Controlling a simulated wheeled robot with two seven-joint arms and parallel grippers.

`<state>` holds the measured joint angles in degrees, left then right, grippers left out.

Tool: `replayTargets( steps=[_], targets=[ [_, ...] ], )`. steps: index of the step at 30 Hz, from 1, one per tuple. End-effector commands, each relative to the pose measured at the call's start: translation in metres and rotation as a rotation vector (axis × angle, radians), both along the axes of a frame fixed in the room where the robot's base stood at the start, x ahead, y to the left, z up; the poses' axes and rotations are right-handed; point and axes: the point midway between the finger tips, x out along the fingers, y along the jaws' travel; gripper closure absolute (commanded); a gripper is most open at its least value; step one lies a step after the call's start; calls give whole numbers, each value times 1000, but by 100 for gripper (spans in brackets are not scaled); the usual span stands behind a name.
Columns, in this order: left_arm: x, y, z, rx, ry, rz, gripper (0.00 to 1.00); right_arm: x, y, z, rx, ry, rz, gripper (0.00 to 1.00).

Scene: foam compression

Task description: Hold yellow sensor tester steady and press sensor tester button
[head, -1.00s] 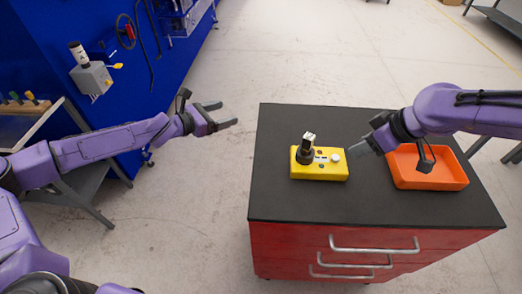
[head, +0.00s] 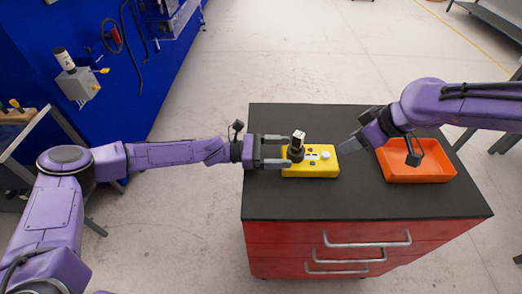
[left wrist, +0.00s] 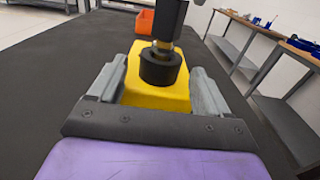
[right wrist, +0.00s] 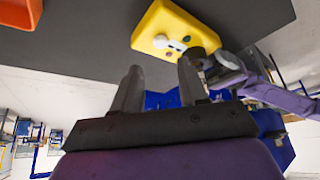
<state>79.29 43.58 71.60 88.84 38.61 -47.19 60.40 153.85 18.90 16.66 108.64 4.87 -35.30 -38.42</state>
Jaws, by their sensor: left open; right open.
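The yellow sensor tester (head: 322,168) lies on the black top of the red cabinet. A dark cylinder with a light cube-shaped top (head: 297,145) stands on its left end, and a round white button (head: 325,155) is on its right part. My left gripper (head: 287,152) is open at the tester's left end. In the left wrist view its fingers (left wrist: 158,85) lie on either side of the yellow body (left wrist: 158,97); I cannot tell whether they touch it. My right gripper (head: 352,146) is open and empty, right of the tester. The tester also shows in the right wrist view (right wrist: 165,25).
An orange tray (head: 420,176) sits on the cabinet top (head: 380,205) at the right, under my right arm. The front of the top is clear. A blue wall panel with tools (head: 120,90) stands at the left.

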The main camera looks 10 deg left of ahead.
Motion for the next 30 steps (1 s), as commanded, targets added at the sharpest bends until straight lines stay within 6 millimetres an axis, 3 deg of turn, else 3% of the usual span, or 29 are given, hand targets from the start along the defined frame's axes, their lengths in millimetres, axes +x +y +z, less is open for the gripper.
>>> replayTargets(
  steps=[6, 14, 17, 21, 22, 26, 30],
  targets=[
    [4, -24, 0, 1, -1, 0, 22, 0, 0, 0, 0, 0, 0, 57],
    [5, -26, 0, 1, -1, 2, 22, 0, 0, 0, 0, 0, 0, 57],
    [5, -26, 0, 1, -1, 2, 48, 0, 0, 0, 0, 0, 0, 57],
    [5, -26, 0, 1, 0, 2, 94, 0, 0, 0, 0, 0, 0, 57],
    [5, -26, 0, 1, 0, 2, 100, 0, 0, 0, 0, 0, 0, 57],
    [5, -26, 0, 1, 0, 2, 100, 0, 0, 0, 0, 0, 0, 100],
    [5, -26, 0, 1, 0, 2, 100, 0, 0, 0, 0, 0, 0, 100]
  ],
)
